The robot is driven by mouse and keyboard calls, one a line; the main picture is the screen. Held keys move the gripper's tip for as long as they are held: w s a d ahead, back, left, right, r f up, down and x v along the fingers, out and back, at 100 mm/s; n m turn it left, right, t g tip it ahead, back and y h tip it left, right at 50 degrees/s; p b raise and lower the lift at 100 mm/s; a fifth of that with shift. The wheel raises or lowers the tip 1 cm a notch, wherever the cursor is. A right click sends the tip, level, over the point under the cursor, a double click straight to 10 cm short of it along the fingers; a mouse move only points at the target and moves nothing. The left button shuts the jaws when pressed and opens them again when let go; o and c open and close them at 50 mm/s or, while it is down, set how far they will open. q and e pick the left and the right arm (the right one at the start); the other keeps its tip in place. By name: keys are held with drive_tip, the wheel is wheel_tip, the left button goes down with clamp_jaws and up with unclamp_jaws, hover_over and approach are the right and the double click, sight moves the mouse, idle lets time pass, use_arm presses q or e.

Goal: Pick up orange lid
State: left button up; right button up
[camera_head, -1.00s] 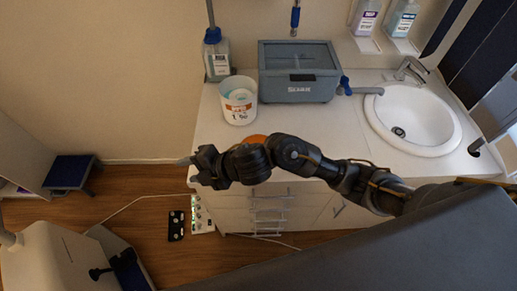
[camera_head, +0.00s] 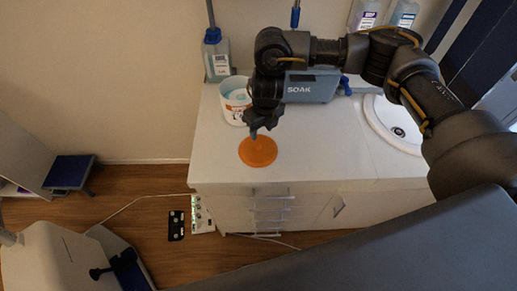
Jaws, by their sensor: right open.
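The orange lid (camera_head: 257,152) is a flat round disc lying on the white counter near its front left corner. My right gripper (camera_head: 254,136) points down above the far edge of the lid, open and holding nothing. I cannot tell how much height is between the fingertips and the lid. My left gripper is not in view.
A white tub (camera_head: 234,100) stands behind the lid, partly hidden by my right arm. The counter (camera_head: 330,150) right of the lid is clear.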

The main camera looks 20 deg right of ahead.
sight(258, 146)
drive_tip(key=shift+w+a+f+p, duration=0.1)
drive_tip(key=shift+w+f, duration=0.1)
drive_tip(key=shift+f, duration=1.3)
drive_tip(key=shift+w+a+f+p, duration=0.15)
drive_tip(key=shift+w+f, duration=0.1)
drive_tip(key=shift+f, duration=1.3)
drive_tip(key=shift+w+a+f+p, duration=0.1)
drive_tip(key=shift+w+f, duration=0.1)
drive_tip(key=shift+f, duration=1.3)
clamp_jaws()
